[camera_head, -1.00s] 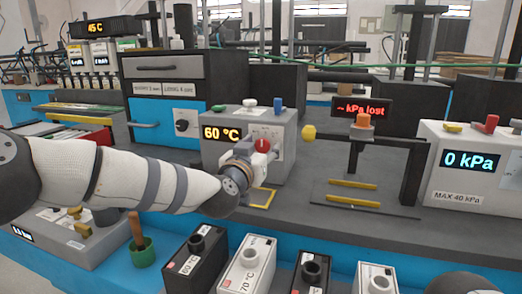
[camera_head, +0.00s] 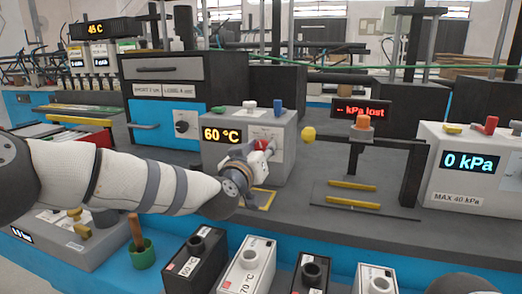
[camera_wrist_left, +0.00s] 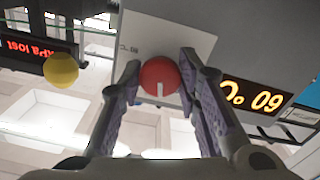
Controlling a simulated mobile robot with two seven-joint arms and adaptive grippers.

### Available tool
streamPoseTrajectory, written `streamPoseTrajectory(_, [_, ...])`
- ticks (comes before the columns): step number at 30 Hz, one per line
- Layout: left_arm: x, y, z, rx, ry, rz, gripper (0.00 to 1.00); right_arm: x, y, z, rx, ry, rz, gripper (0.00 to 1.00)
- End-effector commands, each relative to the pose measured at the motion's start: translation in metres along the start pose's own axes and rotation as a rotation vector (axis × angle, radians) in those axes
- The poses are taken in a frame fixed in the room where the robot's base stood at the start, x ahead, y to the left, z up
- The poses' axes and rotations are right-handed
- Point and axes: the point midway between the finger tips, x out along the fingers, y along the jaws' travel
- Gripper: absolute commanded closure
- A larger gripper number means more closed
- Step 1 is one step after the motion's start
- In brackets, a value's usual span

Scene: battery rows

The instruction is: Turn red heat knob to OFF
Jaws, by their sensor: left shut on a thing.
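The red heat knob (camera_head: 262,145) is on the front of the grey heater box (camera_head: 217,155), right of its display, which reads 60 °C. In the left wrist view the round red knob (camera_wrist_left: 159,76) carries a white mark that points to the bottom of that picture. My left gripper (camera_head: 258,150) reaches the knob from the front and partly hides it in the head view. In the left wrist view the two fingers of my left gripper (camera_wrist_left: 160,62) are shut on the knob, one on each side. The right gripper is not in view.
A yellow knob (camera_head: 308,133) sticks out just right of the heater box. A dark stand with an orange part (camera_head: 363,121) is farther right, near a grey box reading 0 kPa (camera_head: 455,190). Several battery blocks (camera_head: 246,264) stand in front, beside a green cup (camera_head: 140,252).

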Motion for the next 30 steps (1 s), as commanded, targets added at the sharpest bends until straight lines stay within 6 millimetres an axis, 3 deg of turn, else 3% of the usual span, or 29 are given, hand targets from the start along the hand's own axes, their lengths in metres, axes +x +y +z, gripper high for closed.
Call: streamPoseTrajectory(30, [0.000, 0.000, 0.003, -0.959, -0.004, -0.003, 0.97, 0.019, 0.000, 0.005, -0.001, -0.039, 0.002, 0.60])
